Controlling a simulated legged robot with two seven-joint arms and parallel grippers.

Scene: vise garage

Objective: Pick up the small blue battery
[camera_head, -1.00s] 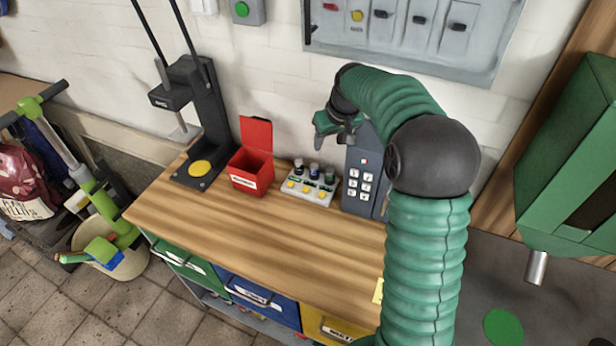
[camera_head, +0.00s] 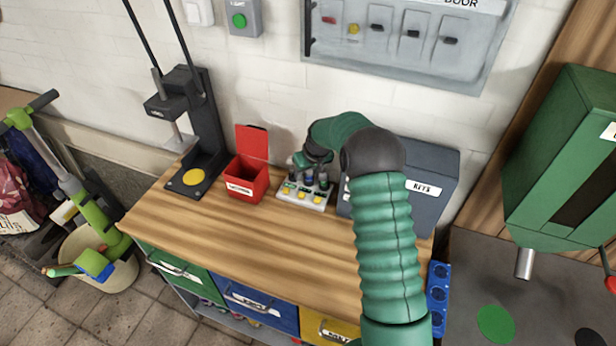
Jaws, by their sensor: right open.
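The small blue battery (camera_head: 309,180) stands upright in the middle of a white charger (camera_head: 303,198) on the wooden workbench, between two other small batteries. My right gripper (camera_head: 306,163) is open just above the charger, close over the batteries. Its fingers partly cover the battery tops, and I cannot tell whether they touch the blue one. My left gripper is not in view.
A red open-lidded box (camera_head: 246,183) and a black press (camera_head: 198,140) stand left of the charger. A dark grey key box (camera_head: 432,180) stands to its right, partly behind my arm. The bench front (camera_head: 240,230) is clear.

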